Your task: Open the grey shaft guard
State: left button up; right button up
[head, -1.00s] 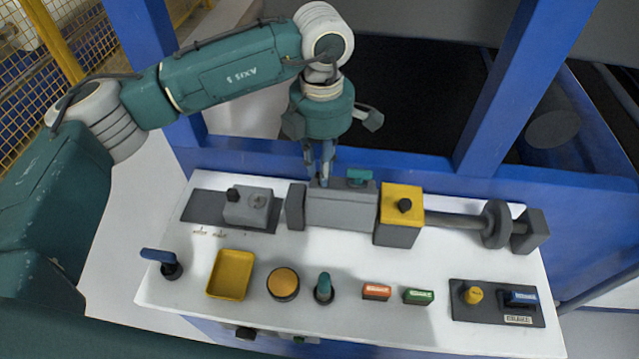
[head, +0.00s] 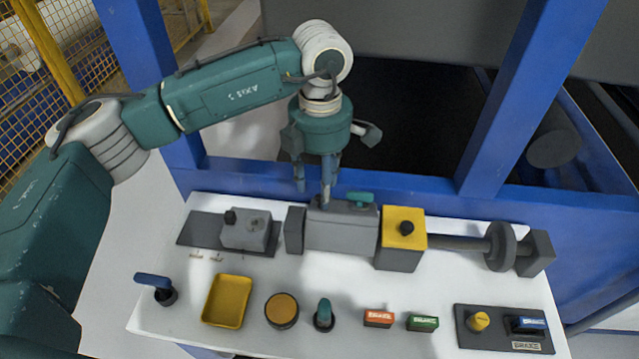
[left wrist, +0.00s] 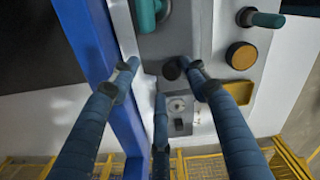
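The grey shaft guard (head: 342,231) is a box-like cover in the middle of the white console, with its lid down. A teal handle (head: 361,198) sits on its top right. In the left wrist view the guard (left wrist: 180,35) shows at the top, with the teal handle (left wrist: 147,14) and a dark round knob (left wrist: 170,70). My left gripper (head: 314,196) points down over the guard's back left end, left of the handle. Its blue fingers (left wrist: 162,72) are spread, with nothing held; the wrist view shows the knob between their tips. I cannot tell whether a finger touches the guard. My right gripper is not in view.
A yellow block (head: 403,228) adjoins the guard's right, with a shaft and grey disc (head: 501,246) beyond. A grey block (head: 246,231) stands left. A yellow tray (head: 227,301), orange button (head: 282,310) and teal lever (head: 324,314) line the front. Blue frame posts (head: 530,97) rise behind.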

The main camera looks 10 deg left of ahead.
pick_arm(q)
jog(key=shift+d, duration=0.25)
jog(key=shift+f, duration=0.1)
jog(key=shift+w+d, duration=0.15)
jog(key=shift+w, duration=0.05)
jog(key=shift+r, duration=0.2)
notch_tip(320, 180, up, 12)
jog(key=shift+f, duration=0.15)
dwell(0.3)
jog(key=shift+s+f, duration=0.1)
jog(key=shift+s, duration=0.05)
